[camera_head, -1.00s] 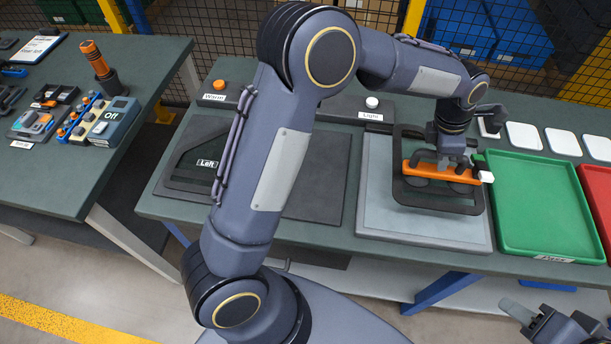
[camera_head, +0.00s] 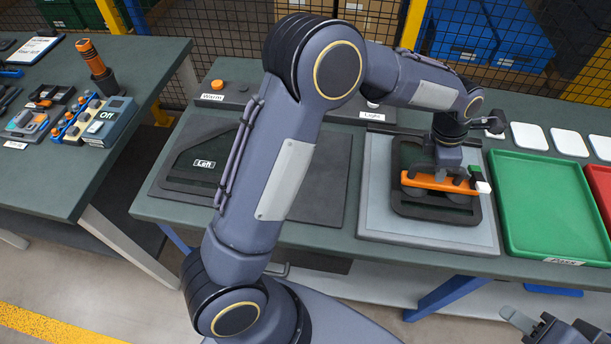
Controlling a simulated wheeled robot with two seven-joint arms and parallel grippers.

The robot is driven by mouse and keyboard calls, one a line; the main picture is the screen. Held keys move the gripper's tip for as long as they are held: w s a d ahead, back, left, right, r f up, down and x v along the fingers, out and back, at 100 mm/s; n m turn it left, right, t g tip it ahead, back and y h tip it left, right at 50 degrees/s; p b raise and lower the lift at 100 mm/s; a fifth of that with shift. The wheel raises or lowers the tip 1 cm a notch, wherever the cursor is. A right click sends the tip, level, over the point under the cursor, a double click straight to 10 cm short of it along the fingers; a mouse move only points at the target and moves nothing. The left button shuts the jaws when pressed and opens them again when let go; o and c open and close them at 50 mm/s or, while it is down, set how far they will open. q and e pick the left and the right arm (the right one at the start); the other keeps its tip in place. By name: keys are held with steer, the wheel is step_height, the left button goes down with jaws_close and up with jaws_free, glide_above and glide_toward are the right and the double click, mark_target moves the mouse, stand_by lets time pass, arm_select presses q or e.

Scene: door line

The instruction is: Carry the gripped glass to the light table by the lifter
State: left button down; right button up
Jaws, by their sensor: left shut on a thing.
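The orange lifter (camera_head: 425,181) with dark suction cups is held level in my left gripper (camera_head: 447,168), which is shut on its handle. The glass (camera_head: 433,212), a dark-edged pane with rounded corners, hangs under the lifter's cups. It lies over the pale grey light table (camera_head: 380,215), inside its outline and towards its middle. I cannot tell whether the glass touches the surface or is slightly above it. My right gripper (camera_head: 530,320) is low at the bottom right, away from the table, empty; its opening is unclear.
A green tray (camera_head: 545,205) stands close right of the light table, with a red tray (camera_head: 601,190) beyond. White pads (camera_head: 529,136) lie behind. A dark mat (camera_head: 310,190) with a dark pane (camera_head: 195,170) lies left, partly behind my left arm. A mesh fence is at the back.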

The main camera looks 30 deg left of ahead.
arm_select(q)
steer(key=shift+f+b, duration=0.3)
stand_by(0.5)
steer(key=c, duration=1.4)
jaws_free()
steer(key=shift+o, duration=0.7)
steer(key=shift+f, duration=0.1)
